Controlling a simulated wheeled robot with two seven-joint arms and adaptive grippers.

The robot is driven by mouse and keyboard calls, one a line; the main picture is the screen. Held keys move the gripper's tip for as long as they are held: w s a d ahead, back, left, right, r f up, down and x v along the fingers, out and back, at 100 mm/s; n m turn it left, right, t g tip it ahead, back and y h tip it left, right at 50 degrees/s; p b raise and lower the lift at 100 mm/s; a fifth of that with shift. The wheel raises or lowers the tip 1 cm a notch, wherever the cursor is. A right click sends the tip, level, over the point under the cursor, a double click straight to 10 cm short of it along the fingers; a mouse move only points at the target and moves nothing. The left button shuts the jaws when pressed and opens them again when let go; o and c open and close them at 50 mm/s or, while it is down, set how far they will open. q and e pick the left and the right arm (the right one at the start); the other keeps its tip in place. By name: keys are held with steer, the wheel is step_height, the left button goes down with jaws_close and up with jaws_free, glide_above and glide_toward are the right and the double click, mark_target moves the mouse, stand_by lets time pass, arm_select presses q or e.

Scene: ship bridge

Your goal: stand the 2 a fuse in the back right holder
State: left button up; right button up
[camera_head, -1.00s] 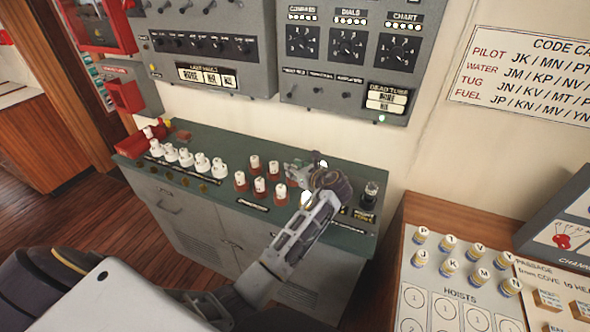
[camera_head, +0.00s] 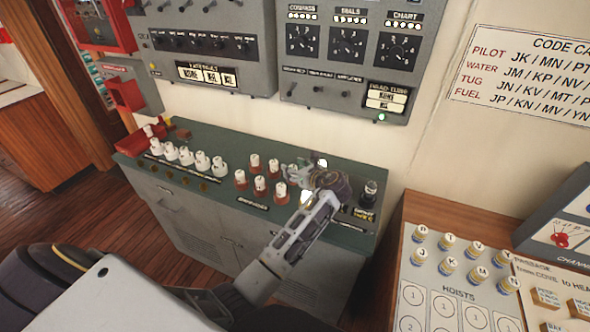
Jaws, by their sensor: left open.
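My left gripper (camera_head: 299,171) is over the green-topped cabinet (camera_head: 215,138), open, at the right end of a group of fuse holders. Its fingers point left. Several white fuses stand in red-brown holders just left of it, such as a back fuse (camera_head: 255,161) and a front fuse (camera_head: 280,191). The gripper and wrist cover the back right part of this group, so I cannot tell what stands there. White spots show beside the wrist; I cannot tell what they are. The 2 A marking is too small to read. My right gripper is out of view.
Several larger white fuses (camera_head: 186,156) stand in a row on the left of the cabinet top. A dark cylinder (camera_head: 370,191) stands at its right end. A grey switch panel (camera_head: 345,95) hangs on the wall behind. A wooden desk with capped pegs (camera_head: 445,268) is at right.

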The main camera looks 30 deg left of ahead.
arm_select(q)
steer(key=shift+r, duration=0.15)
steer(key=shift+r+b, duration=0.15)
steer(key=shift+b, duration=0.15)
steer(key=v, duration=1.2)
steer(key=shift+s, duration=0.1)
stand_by(0.4)
